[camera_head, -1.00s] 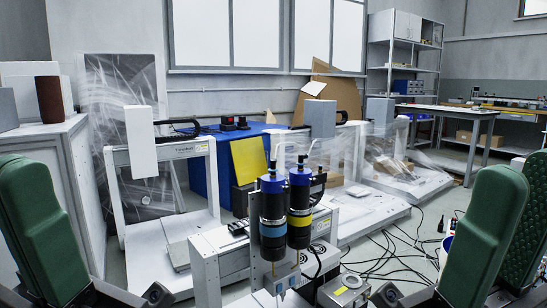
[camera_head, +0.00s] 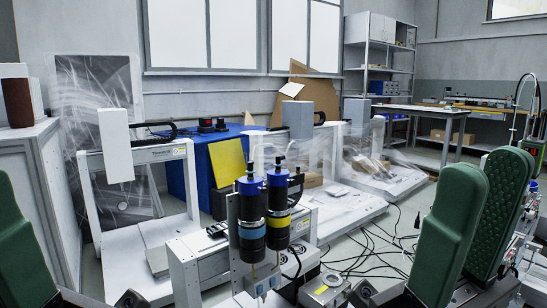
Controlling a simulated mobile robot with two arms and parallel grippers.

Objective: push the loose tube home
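The gantry screwdriver stands at the lower middle. It has two upright drivers with blue caps, one with a light blue band (camera_head: 251,231) and one with a yellow band (camera_head: 279,223). Dark fittings and thin pale tubes show at their tops. I cannot tell which tube is loose or how far any tube is seated. Green padded parts of my arms show at the right and at the left edge, apart from the drivers. I cannot make out the fingers of my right gripper. My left gripper is not visible.
A metal box (camera_head: 327,289) stands right of the drivers. Black cables (camera_head: 372,250) lie across the floor. A white gantry frame (camera_head: 90,205) stands at left, and a blue bench with a yellow panel (camera_head: 227,164) behind. A work table (camera_head: 425,110) is at the back right.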

